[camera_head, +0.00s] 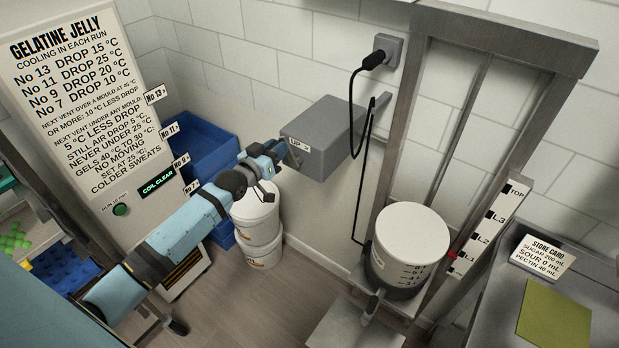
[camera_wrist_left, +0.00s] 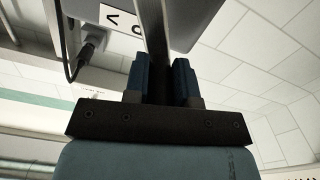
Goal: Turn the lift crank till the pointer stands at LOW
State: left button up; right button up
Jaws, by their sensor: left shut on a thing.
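The grey lift box (camera_head: 328,138) with an "UP" label hangs on the wall. My left gripper (camera_head: 284,152) is at its left side. In the left wrist view, the fingers (camera_wrist_left: 161,78) are shut on a grey bar, the crank (camera_wrist_left: 154,28), which runs up past the box. The rest of the crank is hard to make out in the head view. The red pointer (camera_head: 452,255) stands at about L1 on the white scale (camera_head: 494,213), whose readable marks are TOP, L3, L2 and L1. I cannot read a LOW mark. My right gripper is not in view.
A white-lidded pot (camera_head: 411,235) stands on the lift platform within the metal frame (camera_head: 405,100). Stacked white tubs (camera_head: 257,212) and a blue crate (camera_head: 205,147) are behind my left arm. A black cable hangs beside the box. A side table (camera_head: 500,300) is at right.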

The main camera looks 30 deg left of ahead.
pick_arm(q)
jog(key=shift+w+a+f+b, duration=0.15)
jog(key=shift+a+f+b, duration=0.1)
jog(key=shift+a, duration=0.35)
jog(key=shift+w+a+f+b, duration=0.15)
jog(key=shift+a+f, duration=0.1)
jog(key=shift+a, duration=0.3)
jog(key=f+b, duration=0.1)
jog(key=a+f+b, duration=0.1)
jog(key=f, duration=0.1)
jog(key=shift+a+f, duration=0.15)
jog(key=shift+f, duration=0.1)
